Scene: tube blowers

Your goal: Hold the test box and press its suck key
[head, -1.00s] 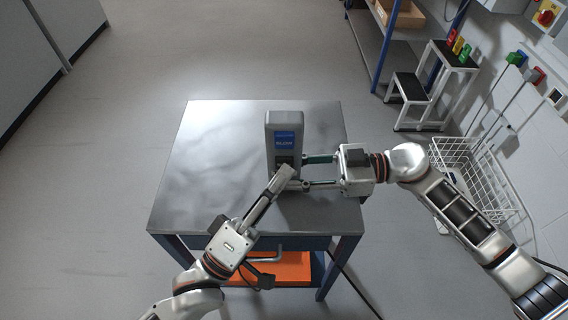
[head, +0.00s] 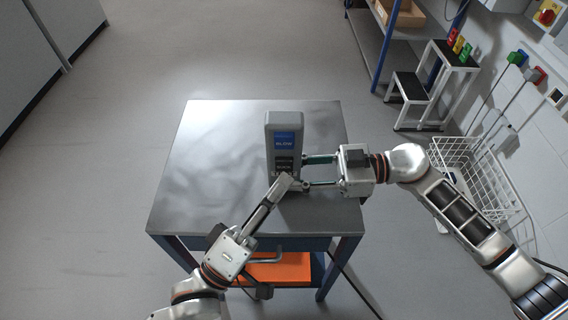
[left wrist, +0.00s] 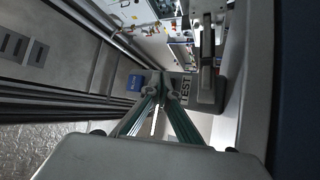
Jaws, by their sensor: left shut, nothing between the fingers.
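The test box (head: 270,150) is a grey upright box on the metal table, with a blue screen (head: 286,142) reading what looks like BLOW and dark keys below it. The box's TEST label (left wrist: 185,90) and blue screen (left wrist: 135,82) also show in the left wrist view. My right gripper (head: 304,172) comes from the right with its fingers about the lower part of the box, apparently shut on it. My left gripper (head: 286,181) is shut and empty, its tips just before the lower front of the box. I cannot tell whether they touch it. The suck key cannot be picked out.
The metal table (head: 205,165) is otherwise clear, with free room left of the box. A white wire basket (head: 475,170) and a black-topped step stool (head: 415,85) are off to the right.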

